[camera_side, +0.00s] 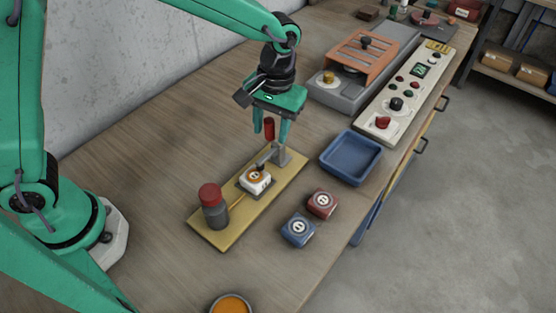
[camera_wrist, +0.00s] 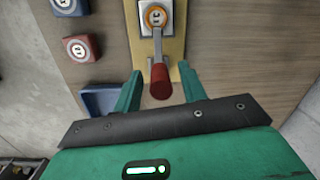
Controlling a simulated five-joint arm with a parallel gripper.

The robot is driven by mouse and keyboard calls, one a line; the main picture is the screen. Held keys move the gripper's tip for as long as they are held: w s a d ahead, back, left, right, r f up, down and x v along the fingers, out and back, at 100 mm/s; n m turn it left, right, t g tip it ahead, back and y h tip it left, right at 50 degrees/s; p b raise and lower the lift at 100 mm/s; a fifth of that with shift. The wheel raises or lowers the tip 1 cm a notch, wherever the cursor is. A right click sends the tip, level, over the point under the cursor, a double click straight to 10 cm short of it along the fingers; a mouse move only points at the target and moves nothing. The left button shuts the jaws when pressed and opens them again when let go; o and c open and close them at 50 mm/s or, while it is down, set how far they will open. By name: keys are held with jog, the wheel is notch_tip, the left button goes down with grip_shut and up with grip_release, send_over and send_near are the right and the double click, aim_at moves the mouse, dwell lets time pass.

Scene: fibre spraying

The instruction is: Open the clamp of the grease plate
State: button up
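The grease plate (camera_side: 233,222) is a yellow board lying on the bench. A grey metal clamp (camera_side: 281,155) stands at its far end, its arm reaching onto a white block (camera_side: 256,181) with an orange ring on top. The clamp's red handle (camera_side: 269,128) points upward. My gripper (camera_side: 270,139) is above the clamp, its green fingers apart on either side of the handle. In the wrist view the red handle (camera_wrist: 159,82) lies between the open fingers (camera_wrist: 160,68), with a gap visible on both sides.
A dark bottle with a red cap (camera_side: 213,205) stands on the plate's near end. A red block (camera_side: 322,203) and a blue block (camera_side: 298,230) lie right of the plate. A blue tray (camera_side: 351,171), a grey machine and a control panel (camera_side: 405,98) are farther back. The bench is clear on the left.

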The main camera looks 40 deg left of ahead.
dwell(0.3)
jog(key=shift+w+d+r, duration=0.1)
jog(key=shift+w+r, duration=0.1)
jog(key=shift+r, duration=1.7)
jog(key=shift+w+d+r, duration=0.1)
jog(key=shift+w+r, duration=0.05)
jog(key=shift+r, duration=1.75)
jog(key=shift+a+r, duration=0.1)
jog(key=shift+a, duration=0.05)
jog(key=shift+s+a+r, duration=0.1)
jog(key=shift+a+r, duration=0.1)
jog(key=s+a+r+m+t+h, duration=0.1)
jog(key=s+a+r+t, duration=0.15)
jog(key=s+a, duration=0.2)
jog(key=s+a+r+t, duration=0.1)
jog(key=s+a+r, duration=0.25)
jog(key=a, duration=0.25)
jog(key=s+a+f+m+t, duration=0.1)
jog(key=s+a+t, duration=0.2)
jog(key=s+a, duration=0.4)
jog(key=shift+s+a, duration=0.4)
jog(key=shift+s, duration=0.55)
